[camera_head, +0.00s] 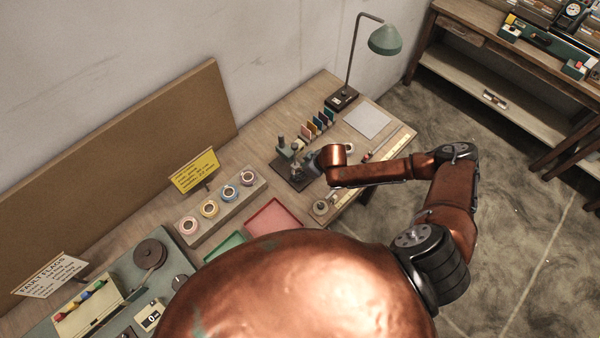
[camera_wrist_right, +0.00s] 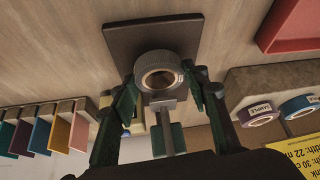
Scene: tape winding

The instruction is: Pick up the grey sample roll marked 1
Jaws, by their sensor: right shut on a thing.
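Behind the roll is a dark square plate (camera_wrist_right: 123,37) of a small stand; I cannot tell whether the roll still touches the stand. In the head view my right gripper (camera_head: 311,161) is over the dark stand (camera_head: 289,173), and the roll is too small and hidden to make out. My left gripper is not in view.
A grey block (camera_head: 252,189) carries pink, yellow, blue and purple rolls. Red (camera_head: 272,217) and green (camera_head: 224,245) trays lie in front. Colored cards (camera_head: 318,124), a green lamp (camera_head: 385,39) and a white sheet (camera_head: 367,121) stand or lie farther back. A yellow sign (camera_head: 195,170) stands behind the block.

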